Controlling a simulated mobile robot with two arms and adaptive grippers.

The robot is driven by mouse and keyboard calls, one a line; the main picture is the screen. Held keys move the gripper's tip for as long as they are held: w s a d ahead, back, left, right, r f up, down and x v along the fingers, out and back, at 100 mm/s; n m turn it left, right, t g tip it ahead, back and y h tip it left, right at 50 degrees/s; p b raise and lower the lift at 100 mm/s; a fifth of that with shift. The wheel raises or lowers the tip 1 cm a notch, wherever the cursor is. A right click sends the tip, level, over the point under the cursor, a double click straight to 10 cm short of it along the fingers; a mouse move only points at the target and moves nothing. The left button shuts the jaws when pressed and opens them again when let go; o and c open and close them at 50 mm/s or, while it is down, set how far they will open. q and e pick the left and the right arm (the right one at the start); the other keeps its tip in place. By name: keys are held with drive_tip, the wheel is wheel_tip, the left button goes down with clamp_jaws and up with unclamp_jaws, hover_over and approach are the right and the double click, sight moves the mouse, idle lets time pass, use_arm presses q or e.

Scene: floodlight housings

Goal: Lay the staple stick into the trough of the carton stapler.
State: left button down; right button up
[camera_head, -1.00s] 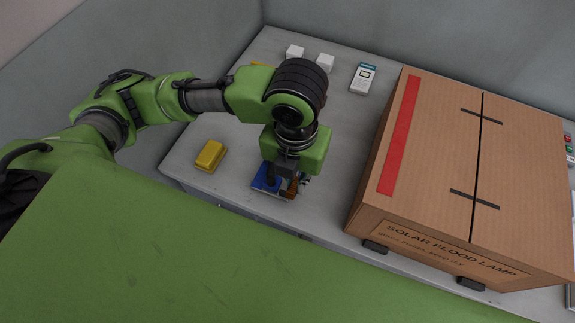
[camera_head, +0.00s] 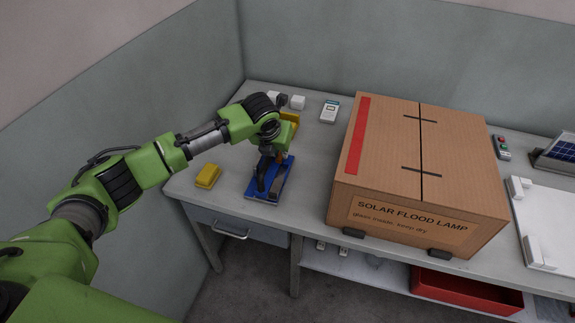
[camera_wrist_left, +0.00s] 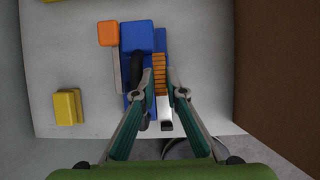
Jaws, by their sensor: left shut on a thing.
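The carton stapler (camera_head: 252,188) is blue with a black handle and lies near the front left of the table. My left gripper (camera_wrist_left: 162,91) is shut on the copper-coloured staple stick (camera_wrist_left: 160,77), which points lengthwise along the stapler. The stick shows over or beside the blue base; I cannot tell whether it touches the trough. In the head view my left gripper (camera_head: 271,153) hides part of the stapler. My right gripper is not in view.
A large solar flood lamp carton (camera_head: 388,150) stands close to the right. A yellow block (camera_head: 208,176) lies to the left. White blocks (camera_head: 297,102) and a handheld meter (camera_head: 330,112) stand behind. An orange-topped thing (camera_wrist_left: 108,33) is beside the stapler.

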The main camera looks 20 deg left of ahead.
sight(279, 165)
use_arm(q)
drive_tip(key=shift+w+a+f, duration=0.1)
drive_tip(key=shift+w+f, duration=0.15)
drive_tip(key=shift+w, duration=0.05)
drive_tip(key=shift+s+r+p, duration=0.15)
drive_tip(key=shift+r+p, duration=0.1)
drive_tip(key=shift+p, duration=0.3)
wheel_tip(279, 165, down, 5)
drive_tip(key=shift+b, duration=0.9)
drive_tip(key=shift+f, duration=0.7)
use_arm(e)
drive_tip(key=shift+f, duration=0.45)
use_arm(q)
drive_tip(key=shift+a, duration=0.1)
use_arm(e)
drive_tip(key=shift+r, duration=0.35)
use_arm(q)
drive_tip(key=shift+p, duration=0.3)
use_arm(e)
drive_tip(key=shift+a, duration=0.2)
use_arm(q)
drive_tip(key=shift+p, duration=0.3)
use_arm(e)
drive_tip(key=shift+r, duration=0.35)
